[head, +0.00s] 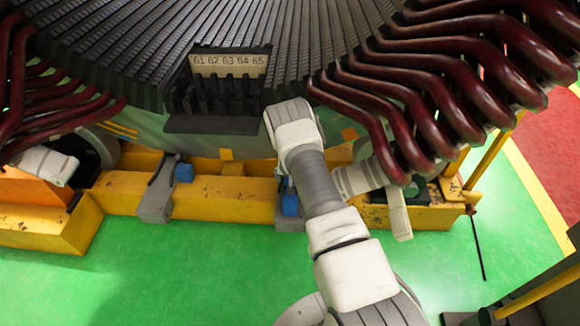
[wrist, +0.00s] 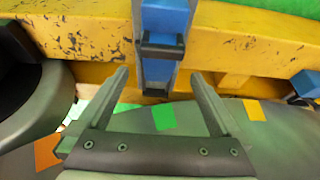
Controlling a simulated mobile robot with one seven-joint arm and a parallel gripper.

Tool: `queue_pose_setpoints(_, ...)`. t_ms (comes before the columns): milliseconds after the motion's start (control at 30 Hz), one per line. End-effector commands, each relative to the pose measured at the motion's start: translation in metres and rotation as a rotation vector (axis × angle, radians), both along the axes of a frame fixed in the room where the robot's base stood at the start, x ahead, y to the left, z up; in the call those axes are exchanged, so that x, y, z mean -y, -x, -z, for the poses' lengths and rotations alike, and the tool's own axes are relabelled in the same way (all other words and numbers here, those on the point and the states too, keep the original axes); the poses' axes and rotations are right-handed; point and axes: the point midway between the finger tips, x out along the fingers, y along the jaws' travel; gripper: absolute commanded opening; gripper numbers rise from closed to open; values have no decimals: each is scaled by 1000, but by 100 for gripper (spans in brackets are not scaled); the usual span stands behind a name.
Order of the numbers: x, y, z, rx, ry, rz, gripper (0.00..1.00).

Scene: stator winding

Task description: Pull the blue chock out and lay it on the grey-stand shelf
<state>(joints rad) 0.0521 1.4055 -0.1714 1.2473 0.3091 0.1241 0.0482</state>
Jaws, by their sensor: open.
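A blue chock (wrist: 166,22) with dark cross bars stands against the yellow beam, in the upper middle of the wrist view. My gripper (wrist: 160,78) is open, with its two grey fingers apart on either side of the chock's lower end and nothing gripped. I cannot tell whether the fingers are level with the chock. In the head view a blue chock (head: 290,205) shows beside my arm, on a grey stand (head: 289,224) partly hidden by it. My gripper is hidden there. Another blue chock (head: 184,172) sits by the left grey stand (head: 156,196).
The worn yellow beam (head: 235,200) runs across below the large stator (head: 150,45). Dark red bent coil bars (head: 420,105) overhang at right. A black rack (head: 215,95) marked 61 to 65 hangs above. The green floor (head: 190,275) in front is mostly clear.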

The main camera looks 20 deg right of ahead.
Motion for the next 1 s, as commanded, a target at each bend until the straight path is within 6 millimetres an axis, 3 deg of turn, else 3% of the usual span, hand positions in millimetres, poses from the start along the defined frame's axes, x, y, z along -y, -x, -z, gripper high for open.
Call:
queue_pose_setpoints(33, -2, 4, -17, 0, -1, 0, 100)
queue_pose_setpoints(100, -5, 9, -31, 1, -1, 1, 100)
queue_pose_setpoints(400, -12, 29, -79, 0, 0, 0, 100)
queue_pose_setpoints(867, -15, 35, -89, -1, 0, 0, 100)
queue_pose_setpoints(900, -15, 35, -90, -1, 0, 0, 98)
queue_pose_setpoints(1000, -15, 34, -93, 2, -1, -1, 80)
